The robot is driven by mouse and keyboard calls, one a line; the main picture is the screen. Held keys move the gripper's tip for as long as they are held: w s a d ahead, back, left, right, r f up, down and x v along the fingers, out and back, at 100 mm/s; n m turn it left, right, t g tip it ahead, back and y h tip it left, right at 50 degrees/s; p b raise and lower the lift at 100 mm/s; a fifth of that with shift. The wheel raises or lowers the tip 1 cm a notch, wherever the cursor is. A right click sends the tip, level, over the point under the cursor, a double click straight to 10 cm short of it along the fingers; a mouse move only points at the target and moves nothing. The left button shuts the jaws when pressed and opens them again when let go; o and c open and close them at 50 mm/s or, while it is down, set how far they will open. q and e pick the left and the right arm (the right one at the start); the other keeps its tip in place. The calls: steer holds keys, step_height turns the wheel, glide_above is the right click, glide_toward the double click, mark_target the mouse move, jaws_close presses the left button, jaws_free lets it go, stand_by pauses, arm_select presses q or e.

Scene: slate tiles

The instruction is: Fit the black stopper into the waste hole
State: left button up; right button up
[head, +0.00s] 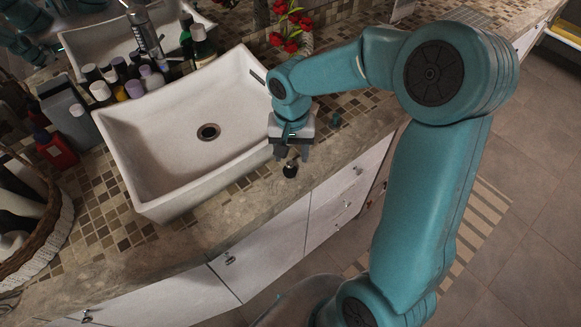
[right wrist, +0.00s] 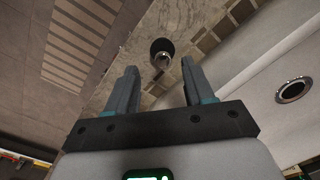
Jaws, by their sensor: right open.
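The black stopper (head: 290,169) stands on the stone counter just right of the basin, near the front edge. In the right wrist view the stopper (right wrist: 162,48) shows a dark round top and a small pale metallic part, beyond the fingertips. My right gripper (head: 292,151) is open and empty, pointing down just above and behind the stopper; its two fingers (right wrist: 160,75) are apart in the right wrist view. The waste hole (head: 208,132) is a dark opening with a metal ring in the basin floor; it also shows in the right wrist view (right wrist: 293,90). My left gripper is not in view.
The white basin (head: 165,202) has raised walls between the stopper and the hole. Bottles (head: 130,80) crowd its back left side. A vase with red flowers (head: 290,35) stands behind. A wicker basket (head: 58,225) is at left. The basin's inside is clear.

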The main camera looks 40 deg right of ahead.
mark_target(290, 162)
step_height(290, 162, down, 4)
steer(key=shift+w+r, duration=0.15)
steer(key=shift+a, duration=0.1)
steer(key=shift+r, duration=0.1)
steer(key=shift+c, duration=0.9)
jaws_close()
steer(key=shift+r, duration=0.1)
